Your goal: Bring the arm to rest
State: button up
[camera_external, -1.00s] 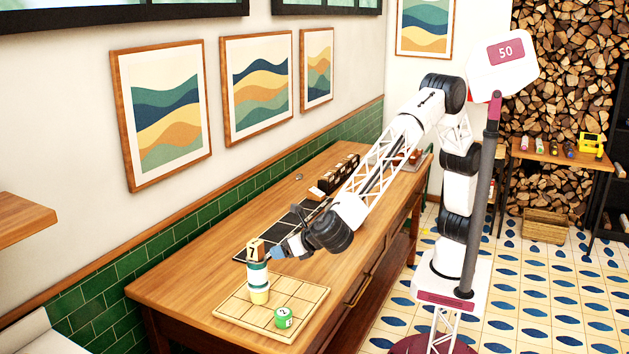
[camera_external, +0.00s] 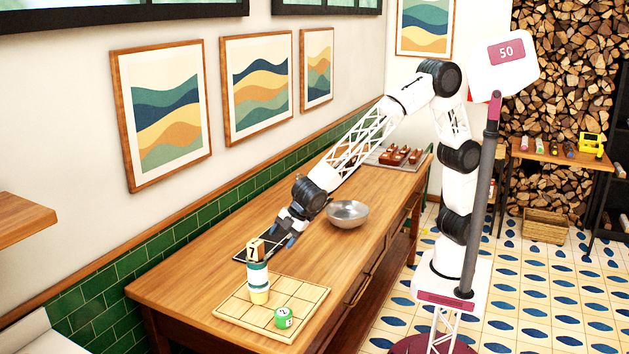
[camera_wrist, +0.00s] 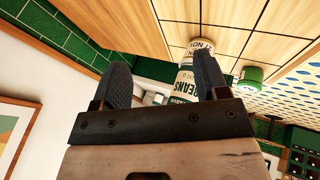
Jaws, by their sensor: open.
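My gripper (camera_external: 288,230) is open and empty, angled down over the dark tray (camera_external: 254,244) behind the stack. Its two spread fingers frame the wrist view (camera_wrist: 163,78). My gripper looks apart from the stack. In the wrist view the lettered can (camera_wrist: 184,84) shows between the fingers, partly hidden by one of them.
A metal bowl (camera_external: 347,213) sits right of my gripper. A tray of brown pieces (camera_external: 400,155) is at the table's far end. The table between them is largely clear.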

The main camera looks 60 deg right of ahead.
jog(key=w+d+r+m, duration=0.3)
jog(key=d, duration=0.6)
jog(key=w+d+r+m, duration=0.3)
jog(key=d+r, duration=0.1)
jog(key=d, duration=0.6)
jog(key=s+d+r+m+h, duration=0.1)
jog(key=s+d+m, duration=0.1)
jog(key=d, duration=0.6)
jog(key=s+d+r+m+h, duration=0.1)
jog(key=d+r, duration=0.1)
jog(key=d, duration=0.6)
jog(key=s+d+m+g+h, duration=0.1)
jog(key=s+d+m, duration=0.1)
jog(key=s+d, duration=0.55)
jog(key=s+d+m+h, duration=0.1)
jog(key=s+d+m, duration=0.25)
jog(key=d, duration=0.65)
jog(key=s+d+f+m, duration=0.1)
jog(key=s+d, duration=0.4)
jog(key=s, duration=0.2)
jog(key=s+d+m+g, duration=0.1)
jog(key=s+d+m, duration=0.1)
jog(key=s+d, duration=0.3)
jog(key=s, duration=0.3)
jog(key=shift+f+g, duration=0.3)
jog(key=shift+f, duration=0.1)
